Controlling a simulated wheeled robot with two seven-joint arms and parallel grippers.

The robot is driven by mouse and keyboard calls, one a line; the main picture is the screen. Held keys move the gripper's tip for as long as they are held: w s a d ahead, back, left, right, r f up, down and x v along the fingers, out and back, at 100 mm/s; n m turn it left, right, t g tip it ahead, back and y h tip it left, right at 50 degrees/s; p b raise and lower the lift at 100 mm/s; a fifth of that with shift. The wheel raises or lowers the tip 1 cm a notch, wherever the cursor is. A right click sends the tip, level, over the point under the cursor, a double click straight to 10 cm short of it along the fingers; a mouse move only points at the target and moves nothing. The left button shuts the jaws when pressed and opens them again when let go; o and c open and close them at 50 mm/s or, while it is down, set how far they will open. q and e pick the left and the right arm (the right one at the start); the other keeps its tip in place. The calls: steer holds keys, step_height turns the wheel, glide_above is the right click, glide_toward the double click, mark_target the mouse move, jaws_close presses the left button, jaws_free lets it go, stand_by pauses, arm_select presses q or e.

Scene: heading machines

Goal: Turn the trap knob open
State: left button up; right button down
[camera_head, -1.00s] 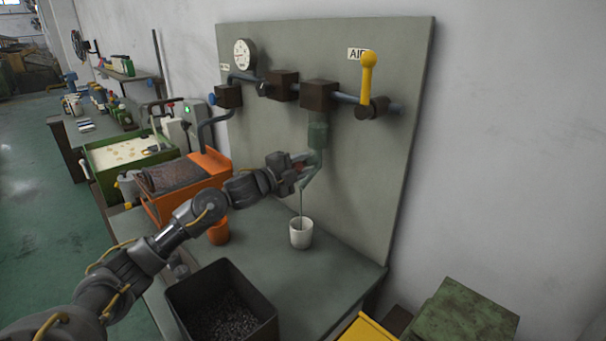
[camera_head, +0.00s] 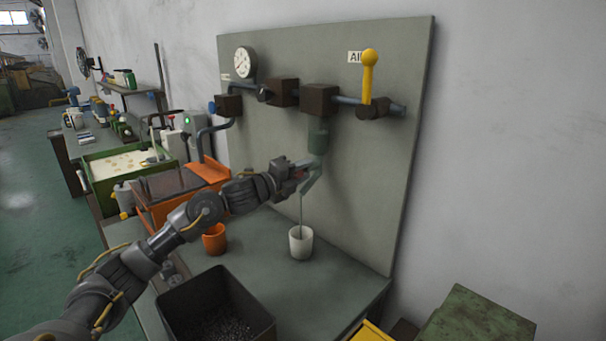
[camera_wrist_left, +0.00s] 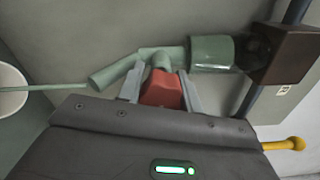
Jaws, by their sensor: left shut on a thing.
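The trap is a green cylinder (camera_head: 318,138) under a dark block on the upright panel, with a bent drain tube (camera_head: 312,179) at its bottom. Its red knob (camera_wrist_left: 162,90) shows in the left wrist view between the fingers of my left gripper (camera_wrist_left: 161,92), which is shut on it. In the head view the left gripper (camera_head: 299,171) is at the trap's lower left and mostly hides the knob. A thin pale stream (camera_wrist_left: 50,88) runs from the tube end to the white cup (camera_head: 301,242) below. My right gripper is not in view.
A yellow-handled valve (camera_head: 368,75) and a gauge (camera_head: 245,62) are on the panel's pipework. An orange cup (camera_head: 215,240) and a dark bin of small metal parts (camera_head: 262,326) stand on the bench. The bench right of the white cup (camera_head: 345,278) is clear.

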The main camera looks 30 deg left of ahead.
arm_select(q)
steer(key=shift+f, duration=0.15)
steer(key=o, duration=1)
steer(key=shift+s, duration=0.15)
steer(key=shift+s+a, duration=0.15)
steer(key=shift+s, duration=0.15)
steer(key=b+v, duration=0.2)
steer(key=v, duration=0.8)
steer(key=shift+b, duration=0.4)
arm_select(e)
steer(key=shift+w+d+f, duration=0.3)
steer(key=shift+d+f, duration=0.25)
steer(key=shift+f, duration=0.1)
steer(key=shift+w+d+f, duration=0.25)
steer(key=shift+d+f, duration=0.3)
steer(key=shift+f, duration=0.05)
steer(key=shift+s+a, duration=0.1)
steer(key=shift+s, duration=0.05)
